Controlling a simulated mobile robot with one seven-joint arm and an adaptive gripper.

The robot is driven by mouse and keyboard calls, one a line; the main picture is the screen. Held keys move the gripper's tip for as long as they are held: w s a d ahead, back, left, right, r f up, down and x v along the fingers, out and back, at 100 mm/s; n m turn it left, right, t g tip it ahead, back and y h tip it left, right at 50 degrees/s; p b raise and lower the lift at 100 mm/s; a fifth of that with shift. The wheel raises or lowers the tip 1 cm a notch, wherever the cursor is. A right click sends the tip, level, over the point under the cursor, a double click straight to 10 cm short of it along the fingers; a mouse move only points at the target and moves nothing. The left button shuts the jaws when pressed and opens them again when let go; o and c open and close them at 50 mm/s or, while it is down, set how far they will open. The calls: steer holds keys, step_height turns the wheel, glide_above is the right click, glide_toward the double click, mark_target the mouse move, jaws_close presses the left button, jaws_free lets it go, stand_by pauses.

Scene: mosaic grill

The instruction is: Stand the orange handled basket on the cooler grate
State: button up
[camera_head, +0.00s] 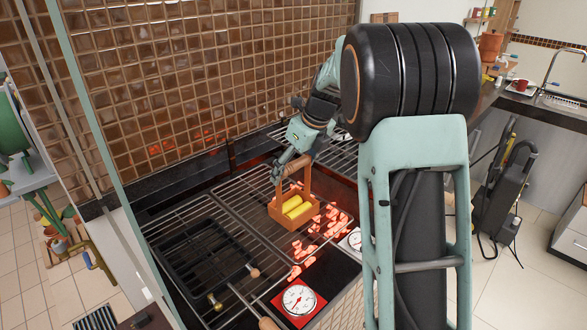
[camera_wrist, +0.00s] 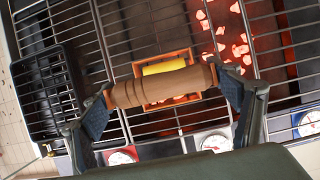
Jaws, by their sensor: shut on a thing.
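The orange basket (camera_head: 305,219) holds yellow pieces and has a thick brown wooden handle (camera_head: 299,165). My gripper (camera_head: 289,169) is shut on that handle from above. In the wrist view the fingers press on both ends of the handle (camera_wrist: 158,88), and the basket (camera_wrist: 137,78) hangs level or nearly level below. It is over the middle grate (camera_head: 238,216), beside glowing coals. I cannot tell whether its bottom touches the bars. Another grate (camera_head: 345,158) lies to the right, partly hidden by my arm. No coals show beneath the left grate (camera_head: 172,224).
A black rack (camera_head: 215,258) with wooden handles sits on the left grate. A red-backed dial (camera_head: 298,299) and a pale-backed dial (camera_head: 352,240) are along the front; a blue-backed dial (camera_wrist: 308,123) shows at right in the wrist view. A tiled wall (camera_head: 190,80) stands behind.

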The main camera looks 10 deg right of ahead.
steer(key=o, duration=2.1)
steer(key=shift+f, duration=0.1)
steer(key=v, duration=1.2)
